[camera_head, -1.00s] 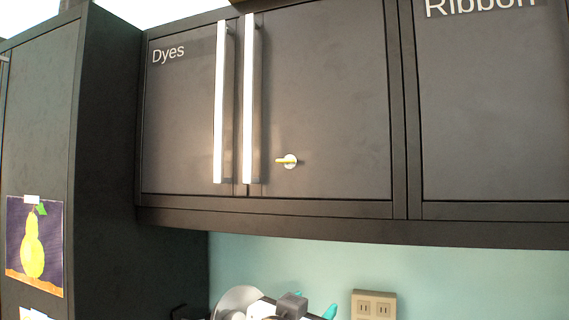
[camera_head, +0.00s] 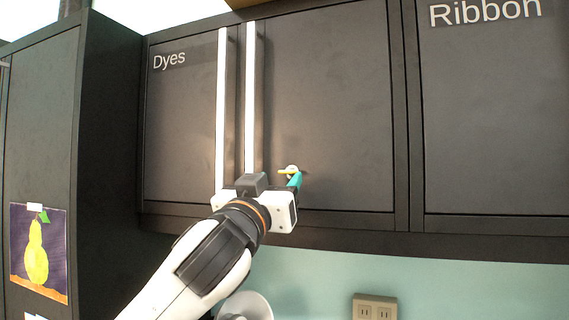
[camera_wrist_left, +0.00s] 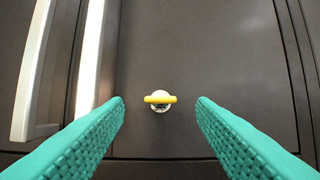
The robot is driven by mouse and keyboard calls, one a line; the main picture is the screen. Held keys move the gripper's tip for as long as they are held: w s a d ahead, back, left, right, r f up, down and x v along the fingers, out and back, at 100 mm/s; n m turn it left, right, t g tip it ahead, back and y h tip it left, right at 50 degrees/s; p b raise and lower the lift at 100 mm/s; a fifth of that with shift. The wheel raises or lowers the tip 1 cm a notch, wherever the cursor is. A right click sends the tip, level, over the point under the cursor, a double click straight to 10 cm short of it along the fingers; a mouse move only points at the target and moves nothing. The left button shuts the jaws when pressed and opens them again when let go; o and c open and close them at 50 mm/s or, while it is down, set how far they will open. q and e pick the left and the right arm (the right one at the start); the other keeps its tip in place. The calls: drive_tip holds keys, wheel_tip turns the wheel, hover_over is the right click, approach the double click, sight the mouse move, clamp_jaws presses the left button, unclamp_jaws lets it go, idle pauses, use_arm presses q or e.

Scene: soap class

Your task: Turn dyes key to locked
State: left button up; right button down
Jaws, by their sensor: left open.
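The dyes key (camera_head: 288,171) is a small yellow bar on a round silver lock on the right door of the dark cabinet labelled Dyes (camera_head: 168,60). In the left wrist view the key (camera_wrist_left: 160,99) lies level across the lock face. My left gripper (camera_head: 296,180) is raised in front of the cabinet, its teal fingertip near the key's lower right. In the left wrist view my left gripper (camera_wrist_left: 160,112) is open, its two teal fingers on either side of the key and apart from it. My right gripper is out of view.
Two long white door handles (camera_head: 250,100) run vertically just left of the lock. A cabinet labelled Ribbon (camera_head: 490,120) is to the right. A wall outlet (camera_head: 374,308) sits below. A pear picture (camera_head: 37,252) hangs on the left cabinet.

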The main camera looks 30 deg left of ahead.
sight(285, 175)
use_arm(q)
drive_tip(key=p+x, duration=0.1)
drive_tip(key=x, duration=0.3)
drive_tip(key=shift+w, duration=0.1)
drive_tip(key=shift+c, duration=0.5)
drive_tip(key=shift+f, duration=0.1)
clamp_jaws()
